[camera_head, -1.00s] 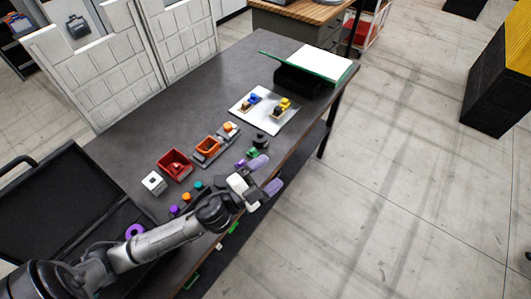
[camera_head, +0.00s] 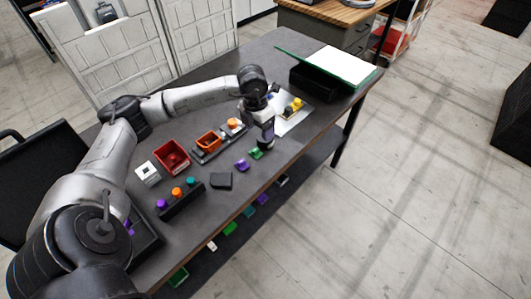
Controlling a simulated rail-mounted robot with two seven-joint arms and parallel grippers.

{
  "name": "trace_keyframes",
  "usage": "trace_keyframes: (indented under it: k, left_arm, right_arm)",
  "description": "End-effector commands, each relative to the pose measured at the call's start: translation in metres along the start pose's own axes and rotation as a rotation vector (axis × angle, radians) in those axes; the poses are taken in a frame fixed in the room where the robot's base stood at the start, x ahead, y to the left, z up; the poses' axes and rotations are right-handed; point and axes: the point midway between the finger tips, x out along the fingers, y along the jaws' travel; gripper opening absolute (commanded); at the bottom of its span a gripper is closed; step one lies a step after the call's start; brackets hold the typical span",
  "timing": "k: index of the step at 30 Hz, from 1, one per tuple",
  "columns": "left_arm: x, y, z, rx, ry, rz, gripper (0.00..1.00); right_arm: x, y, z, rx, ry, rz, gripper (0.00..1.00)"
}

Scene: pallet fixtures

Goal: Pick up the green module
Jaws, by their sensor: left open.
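The green module (camera_head: 255,154) is a small green piece on the dark table, near its front edge. A small purple module (camera_head: 242,165) lies just to its left. My left gripper (camera_head: 265,143) points down beside the green module, slightly up and to the right of it in the head view. It is open and seems to hold nothing. My right gripper is not in view.
A dark block with purple, orange and teal knobs (camera_head: 182,203), a dark pad (camera_head: 222,180), a red bin (camera_head: 172,158), an orange bin (camera_head: 208,141) and a white cube (camera_head: 147,173) stand nearby. Behind are a white board (camera_head: 284,126) and an open black box (camera_head: 313,83).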

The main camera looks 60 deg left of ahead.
Motion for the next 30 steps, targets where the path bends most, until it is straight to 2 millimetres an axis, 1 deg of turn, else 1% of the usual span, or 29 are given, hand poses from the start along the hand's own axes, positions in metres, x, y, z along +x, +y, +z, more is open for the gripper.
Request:
trace_keyframes:
  k: [1,3,6,15,18,21,30]
  left_arm:
    - [-0.004,0.010,0.000,-0.017,0.009,0.039,0.74]
    - [-0.007,0.020,-0.001,-0.034,0.019,0.077,0.74]
    - [-0.001,0.027,-0.002,-0.045,0.028,0.102,0.74]
    - [0.049,0.033,-0.005,-0.044,0.031,0.104,0.74]
    - [0.061,0.033,-0.005,-0.044,0.029,0.101,0.74]
    - [0.070,0.034,-0.005,-0.045,0.029,0.102,0.74]
    - [0.080,0.035,-0.006,-0.043,0.028,0.101,0.74]
  right_arm:
    - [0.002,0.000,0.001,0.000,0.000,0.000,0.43]
    - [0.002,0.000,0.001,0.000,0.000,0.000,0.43]
    - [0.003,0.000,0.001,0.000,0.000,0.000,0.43]
    - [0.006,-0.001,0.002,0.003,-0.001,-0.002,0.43]
    - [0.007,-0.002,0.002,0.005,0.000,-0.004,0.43]
    - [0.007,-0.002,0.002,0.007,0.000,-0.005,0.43]
    - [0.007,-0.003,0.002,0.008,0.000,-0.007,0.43]
